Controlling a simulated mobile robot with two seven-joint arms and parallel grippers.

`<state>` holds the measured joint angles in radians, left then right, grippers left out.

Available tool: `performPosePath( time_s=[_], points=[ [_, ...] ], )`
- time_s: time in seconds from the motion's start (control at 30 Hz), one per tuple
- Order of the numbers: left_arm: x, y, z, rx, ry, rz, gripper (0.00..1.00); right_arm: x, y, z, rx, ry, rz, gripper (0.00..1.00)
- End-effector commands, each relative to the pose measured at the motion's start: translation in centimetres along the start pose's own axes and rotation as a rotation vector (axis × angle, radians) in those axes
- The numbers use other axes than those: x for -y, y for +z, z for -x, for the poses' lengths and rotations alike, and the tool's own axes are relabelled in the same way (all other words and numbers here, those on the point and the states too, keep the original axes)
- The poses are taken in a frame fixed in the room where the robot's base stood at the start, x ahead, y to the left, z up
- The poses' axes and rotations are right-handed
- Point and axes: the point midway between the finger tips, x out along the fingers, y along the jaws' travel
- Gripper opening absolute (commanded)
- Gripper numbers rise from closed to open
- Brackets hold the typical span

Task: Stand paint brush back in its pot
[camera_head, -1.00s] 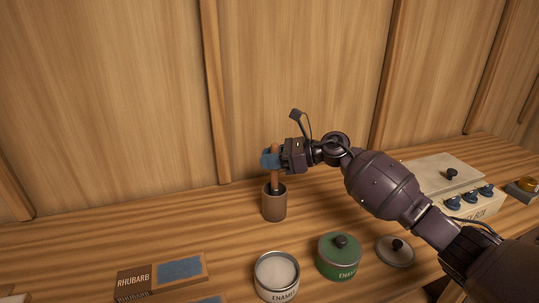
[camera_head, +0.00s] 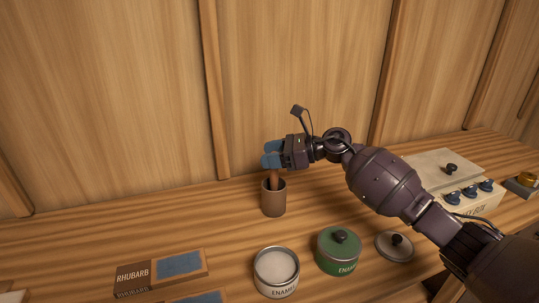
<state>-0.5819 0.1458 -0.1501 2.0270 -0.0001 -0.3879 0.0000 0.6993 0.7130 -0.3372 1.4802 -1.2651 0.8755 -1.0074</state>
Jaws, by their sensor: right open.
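The brown pot (camera_head: 273,201) stands upright on the wooden bench. The paint brush (camera_head: 274,179) stands in it, its reddish-brown handle showing above the rim; its lower end is hidden inside the pot. My right gripper (camera_head: 271,155) is just above the pot, with its blue fingers open around or beside the top of the handle. I cannot tell whether a finger touches it. My left gripper is not in view.
An open enamel tin (camera_head: 278,289) and a green lidded tin (camera_head: 338,266) stand in front, with a loose lid (camera_head: 395,246) to their right. RHUBARB signs (camera_head: 133,279) lie front left. A box with blue knobs (camera_head: 475,204) is at right. The bench left of the pot is clear.

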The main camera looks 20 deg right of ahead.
Motion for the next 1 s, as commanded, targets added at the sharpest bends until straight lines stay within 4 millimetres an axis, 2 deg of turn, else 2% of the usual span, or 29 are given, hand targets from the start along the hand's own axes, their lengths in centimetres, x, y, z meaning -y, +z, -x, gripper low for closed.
performPosePath(
  time_s=[0.4, 0.6, 0.77, 1.0],
  points=[
    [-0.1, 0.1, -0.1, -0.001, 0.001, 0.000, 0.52, 0.0, -0.2, 7.0, -0.002, -0.002, -0.001, 0.54],
    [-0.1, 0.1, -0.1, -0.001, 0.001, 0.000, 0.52, 0.0, -0.1, 9.4, -0.002, -0.001, -0.001, 0.54],
    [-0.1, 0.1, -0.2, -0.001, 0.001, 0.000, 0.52, 0.0, 0.0, 10.2, 0.000, 0.000, 0.000, 0.54],
    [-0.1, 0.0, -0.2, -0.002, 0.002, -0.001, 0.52, 0.0, 0.0, 10.4, 0.000, 0.000, 0.000, 0.54]
  ],
)
